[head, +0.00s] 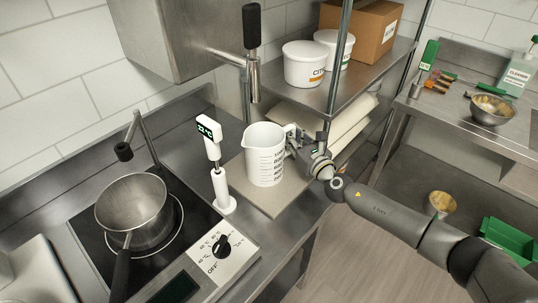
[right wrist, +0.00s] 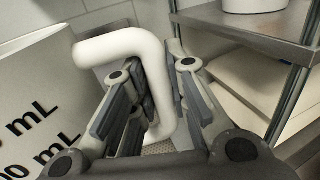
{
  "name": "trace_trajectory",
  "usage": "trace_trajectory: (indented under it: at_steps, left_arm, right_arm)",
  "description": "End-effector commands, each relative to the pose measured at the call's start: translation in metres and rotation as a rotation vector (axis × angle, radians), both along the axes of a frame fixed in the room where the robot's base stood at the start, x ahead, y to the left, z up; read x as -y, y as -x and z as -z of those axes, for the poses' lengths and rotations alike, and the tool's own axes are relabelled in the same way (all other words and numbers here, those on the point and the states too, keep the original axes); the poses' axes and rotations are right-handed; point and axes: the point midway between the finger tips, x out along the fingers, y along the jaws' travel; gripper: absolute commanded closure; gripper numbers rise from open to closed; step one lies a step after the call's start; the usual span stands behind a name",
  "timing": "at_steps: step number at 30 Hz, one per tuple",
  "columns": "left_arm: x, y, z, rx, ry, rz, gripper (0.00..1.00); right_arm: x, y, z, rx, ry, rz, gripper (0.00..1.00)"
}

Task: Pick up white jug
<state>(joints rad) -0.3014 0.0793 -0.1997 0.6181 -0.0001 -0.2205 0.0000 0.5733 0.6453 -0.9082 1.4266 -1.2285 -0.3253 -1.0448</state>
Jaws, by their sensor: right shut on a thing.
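The white jug (head: 264,160) with printed volume marks stands upright on a light board (head: 285,196) on the steel counter. Its handle is on its right side, toward my right arm. My right gripper (head: 301,148) comes in from the right and is at the handle. In the right wrist view the white handle (right wrist: 150,75) passes between the two fingers of the right gripper (right wrist: 155,105), which are shut on it. The jug's wall with large black "mL" print (right wrist: 30,105) fills the left of that view. My left gripper is not in view.
A white thermometer on a stand (head: 215,165) is just left of the jug. A steel pot (head: 133,208) sits on the hob further left. A shelf (head: 325,95) with white tubs (head: 304,64) overhangs behind and right. A steel spout with a black handle (head: 252,50) hangs above.

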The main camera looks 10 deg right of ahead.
Motion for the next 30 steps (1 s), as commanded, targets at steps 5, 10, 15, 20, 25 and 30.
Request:
trace_trajectory:
  at_steps: [5,10,15,20,25,30]
  left_arm:
    - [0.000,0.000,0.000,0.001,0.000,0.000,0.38]
    - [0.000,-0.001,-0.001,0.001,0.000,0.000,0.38]
    - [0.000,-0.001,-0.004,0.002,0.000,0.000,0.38]
    - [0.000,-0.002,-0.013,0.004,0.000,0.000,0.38]
    - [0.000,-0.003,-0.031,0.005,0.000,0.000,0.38]
    - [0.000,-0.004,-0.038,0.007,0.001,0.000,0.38]
  right_arm:
    - [0.000,-0.001,-0.002,0.003,-0.003,0.001,1.00]
    - [0.000,-0.001,-0.003,0.003,-0.003,0.001,1.00]
    - [0.000,-0.001,-0.011,0.004,-0.004,0.001,1.00]
    - [0.000,-0.001,-0.032,0.006,-0.004,0.000,1.00]
    - [-0.001,0.023,-0.066,0.005,-0.002,-0.003,1.00]
    - [-0.003,0.048,-0.093,0.005,-0.002,-0.003,1.00]
